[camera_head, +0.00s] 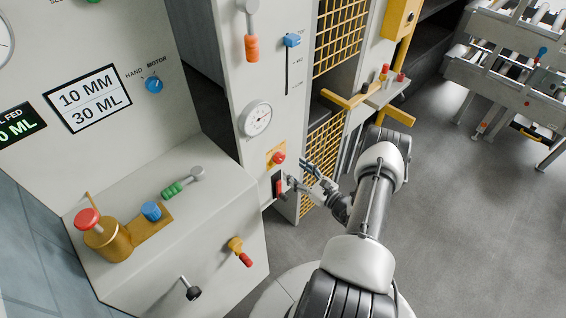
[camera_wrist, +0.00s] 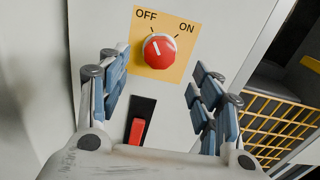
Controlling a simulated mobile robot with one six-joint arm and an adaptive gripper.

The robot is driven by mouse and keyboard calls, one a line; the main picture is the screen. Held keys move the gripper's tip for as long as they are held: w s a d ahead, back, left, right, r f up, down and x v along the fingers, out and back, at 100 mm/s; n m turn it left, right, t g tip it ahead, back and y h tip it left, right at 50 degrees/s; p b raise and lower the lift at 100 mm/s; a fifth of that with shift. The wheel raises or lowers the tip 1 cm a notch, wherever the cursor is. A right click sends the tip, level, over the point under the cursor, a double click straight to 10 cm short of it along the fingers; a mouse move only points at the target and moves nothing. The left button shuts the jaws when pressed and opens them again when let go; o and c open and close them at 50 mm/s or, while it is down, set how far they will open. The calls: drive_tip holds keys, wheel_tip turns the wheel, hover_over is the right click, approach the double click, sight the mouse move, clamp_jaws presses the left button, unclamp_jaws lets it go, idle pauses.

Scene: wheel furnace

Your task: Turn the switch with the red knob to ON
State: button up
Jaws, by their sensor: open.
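The switch has a red knob (camera_wrist: 159,52) on a yellow plate (camera_wrist: 172,73), with OFF printed at upper left and ON at upper right. A white mark on the knob points up and slightly left, toward the OFF side. In the head view the red knob (camera_head: 278,157) is on the front of the tall white cabinet. My gripper (camera_wrist: 158,85) is open and empty, its blue-padded fingers apart at left and right below the knob. In the head view my gripper (camera_head: 306,178) is near the panel, just right of and below the knob. I see no contact with the knob.
A red rocker switch (camera_wrist: 137,131) in a black plate sits below the knob, between my fingers in the wrist view. A gauge (camera_head: 257,118) is above the knob. A yellow mesh guard (camera_head: 322,150) is to the right. A lower console (camera_head: 215,195) juts out at left.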

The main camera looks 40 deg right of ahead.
sight(282, 160)
drive_tip(key=w, duration=0.4)
drive_tip(key=w+b, duration=0.1)
drive_tip(key=w, duration=0.2)
drive_tip(key=shift+a, duration=0.3)
drive_tip(key=shift+c, duration=0.5)
drive_tip(key=c, duration=1)
